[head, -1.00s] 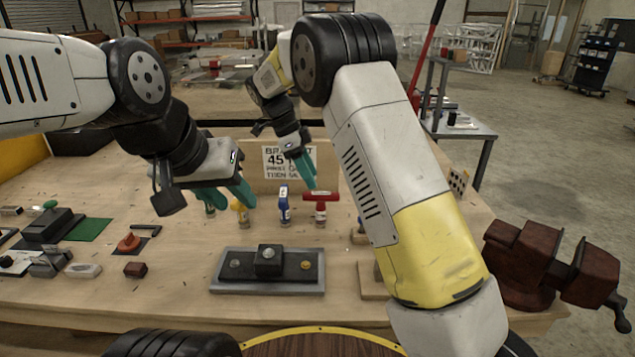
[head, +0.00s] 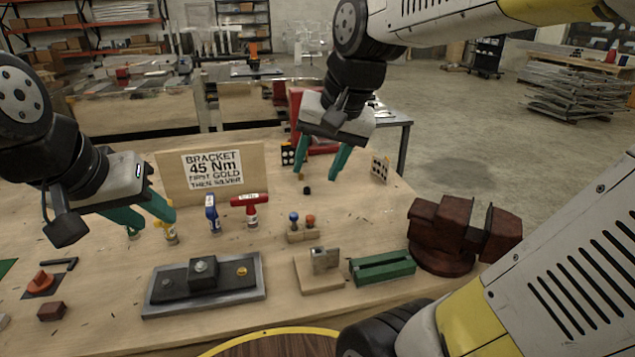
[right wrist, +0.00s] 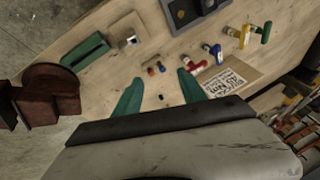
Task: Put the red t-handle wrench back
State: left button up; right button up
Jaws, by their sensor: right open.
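The red t-handle wrench (head: 251,211) stands upright on the bench, just in front of the sign, with its red bar on top. It also shows in the right wrist view (right wrist: 194,67). My right gripper (head: 317,177) is open and empty, to the right of the wrench and beyond the sign's right edge, over bare bench with a small black piece (head: 307,190). Its spread teal fingers show in the right wrist view (right wrist: 157,85), apart from the wrench. My left gripper (head: 157,222) has its teal fingers apart, close to the yellow-handled tool (head: 171,234); contact is unclear.
A blue-handled tool (head: 212,214) stands left of the wrench. The sign board (head: 212,173) stands behind. In front are a bracket plate (head: 205,286), a small block with blue and red knobs (head: 302,234), a green holder (head: 383,267) and a dark red vise (head: 460,235).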

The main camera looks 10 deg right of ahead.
jog(key=s+f+n+t, duration=0.1)
jog(key=s+f+n, duration=0.1)
jog(key=s, duration=0.4)
jog(key=shift+d+n+t, duration=0.4)
jog(key=shift+d+n, duration=0.05)
jog(key=shift+n, duration=0.35)
